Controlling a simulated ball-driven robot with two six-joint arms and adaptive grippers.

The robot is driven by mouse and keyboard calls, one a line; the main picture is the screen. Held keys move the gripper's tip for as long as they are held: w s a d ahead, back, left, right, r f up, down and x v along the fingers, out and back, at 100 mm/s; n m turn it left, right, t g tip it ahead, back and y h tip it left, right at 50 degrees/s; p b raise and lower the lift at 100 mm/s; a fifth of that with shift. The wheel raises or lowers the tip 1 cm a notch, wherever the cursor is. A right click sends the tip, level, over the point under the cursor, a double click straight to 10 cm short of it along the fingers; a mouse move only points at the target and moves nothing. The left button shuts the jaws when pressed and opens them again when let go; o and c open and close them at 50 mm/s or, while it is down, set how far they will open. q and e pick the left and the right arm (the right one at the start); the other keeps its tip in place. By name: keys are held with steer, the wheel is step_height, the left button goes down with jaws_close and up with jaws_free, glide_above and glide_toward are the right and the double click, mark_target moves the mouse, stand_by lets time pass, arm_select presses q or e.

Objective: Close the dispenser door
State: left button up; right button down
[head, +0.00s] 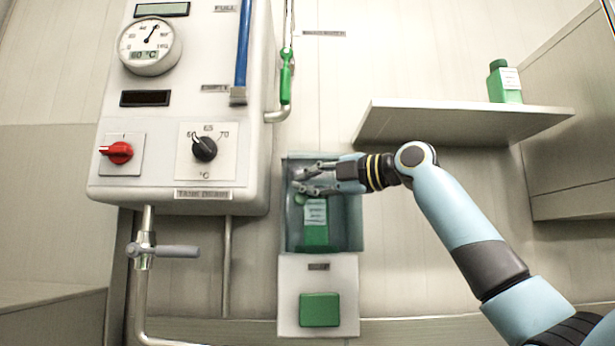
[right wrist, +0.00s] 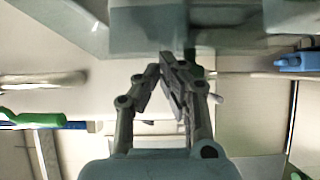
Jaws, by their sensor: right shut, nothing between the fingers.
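The dispenser is a teal, see-through box (head: 350,236) on the wall, above a white panel (head: 287,318) with a green button (head: 319,310). A green bottle (head: 315,236) with a white label stands inside it. I cannot clearly tell the door apart from the box, nor how far open it is. My right gripper (head: 299,181) is in front of the upper part of the box, above the bottle, shut and empty. In the right wrist view its fingertips (right wrist: 163,68) come together just below a blurred grey-teal surface (right wrist: 145,38); contact is unclear. My left gripper is out of view.
A white tank (head: 180,100) with a gauge and knobs hangs left of the dispenser. A tap (head: 165,250) and pipes are below it. A shelf (head: 450,122) with a green bottle (head: 504,84) is at the upper right, above my right arm.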

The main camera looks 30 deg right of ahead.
steer(key=x, duration=0.3)
steer(key=shift+w+d+p, duration=0.15)
steer(key=shift+w+p, duration=0.15)
steer(key=shift+w, duration=0.25)
